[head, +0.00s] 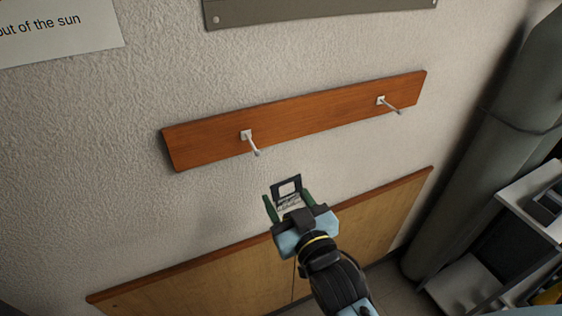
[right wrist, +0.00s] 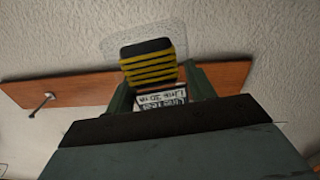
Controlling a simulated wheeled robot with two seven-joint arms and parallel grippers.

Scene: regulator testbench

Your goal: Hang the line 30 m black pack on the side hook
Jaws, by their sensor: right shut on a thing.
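My right gripper (head: 289,205) is shut on the line pack (head: 287,187). In the head view the pack's top is a dark frame with an opening, and a small pale printed part sits between the fingers. In the right wrist view the pack (right wrist: 148,65) is black with yellow bands, with a white label (right wrist: 163,98) below; its print is too blurred to read surely. The pack appears below and right of the left hook (head: 250,143), apart from it. The right hook (head: 390,104) is bare too. One hook (right wrist: 42,103) shows in the wrist view. My left gripper is out of view.
Both hooks stick out from a brown wooden board (head: 320,112) on a rough white wall. A wooden panel (head: 190,275) is below. A grey pipe (head: 490,150) and a shelf unit (head: 525,195) stand at the right. A paper sign (head: 60,30) is at upper left.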

